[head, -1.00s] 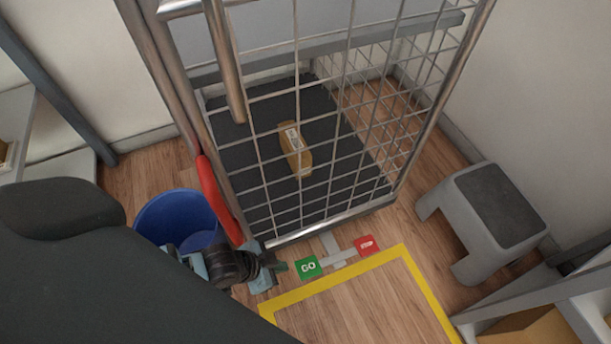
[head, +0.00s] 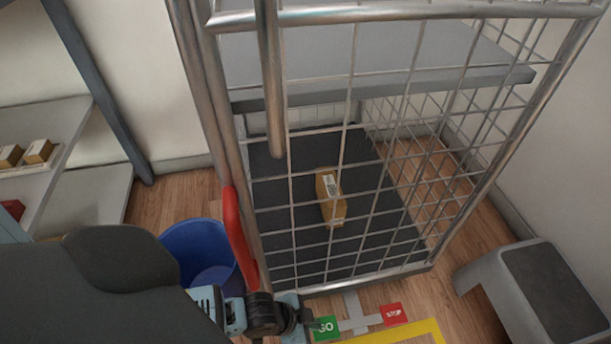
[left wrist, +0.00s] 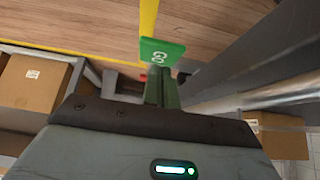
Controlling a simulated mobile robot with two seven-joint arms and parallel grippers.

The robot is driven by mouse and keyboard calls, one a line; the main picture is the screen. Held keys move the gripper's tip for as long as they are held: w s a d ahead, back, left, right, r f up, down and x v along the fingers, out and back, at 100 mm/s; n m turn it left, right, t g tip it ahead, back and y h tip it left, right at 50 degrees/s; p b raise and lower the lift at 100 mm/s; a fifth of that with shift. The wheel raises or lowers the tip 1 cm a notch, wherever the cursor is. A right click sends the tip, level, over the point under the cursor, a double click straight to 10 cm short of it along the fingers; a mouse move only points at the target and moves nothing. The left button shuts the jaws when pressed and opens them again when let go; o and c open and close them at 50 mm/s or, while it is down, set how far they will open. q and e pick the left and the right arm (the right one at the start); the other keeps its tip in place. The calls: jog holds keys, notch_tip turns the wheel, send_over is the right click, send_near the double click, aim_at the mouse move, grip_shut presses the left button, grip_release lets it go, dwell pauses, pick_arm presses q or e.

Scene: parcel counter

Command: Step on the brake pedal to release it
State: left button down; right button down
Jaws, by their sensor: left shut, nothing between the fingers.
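The brake pedal is a grey T-shaped bar (head: 358,320) at the foot of the roll cage. Its left end is a green GO pad (head: 326,329) and its right end a red STOP pad (head: 393,314). My left gripper (head: 311,322) is shut and empty, with its fingertips at the left edge of the green pad. In the left wrist view the closed fingers (left wrist: 161,88) point at the green pad (left wrist: 161,51); I cannot tell whether they touch it. My right gripper is not in view.
The wire roll cage (head: 350,284) holds a small parcel (head: 331,197) on its dark floor. A blue bin (head: 195,246) and the red handle (head: 236,240) are close to my left arm. A grey step stool (head: 530,290) stands right. Yellow tape (head: 425,330) marks the floor.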

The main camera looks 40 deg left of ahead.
pick_arm(q)
jog(key=shift+b+x, duration=0.45)
jog(key=shift+x, duration=0.75)
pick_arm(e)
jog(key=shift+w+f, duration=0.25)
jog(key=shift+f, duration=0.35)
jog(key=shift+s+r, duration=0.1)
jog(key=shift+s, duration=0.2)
pick_arm(q)
jog(key=f, duration=0.3)
jog(key=s+a+f+b, duration=0.1)
jog(key=shift+s+f, duration=0.1)
jog(key=shift+f, duration=0.05)
jog(key=shift+s, duration=0.1)
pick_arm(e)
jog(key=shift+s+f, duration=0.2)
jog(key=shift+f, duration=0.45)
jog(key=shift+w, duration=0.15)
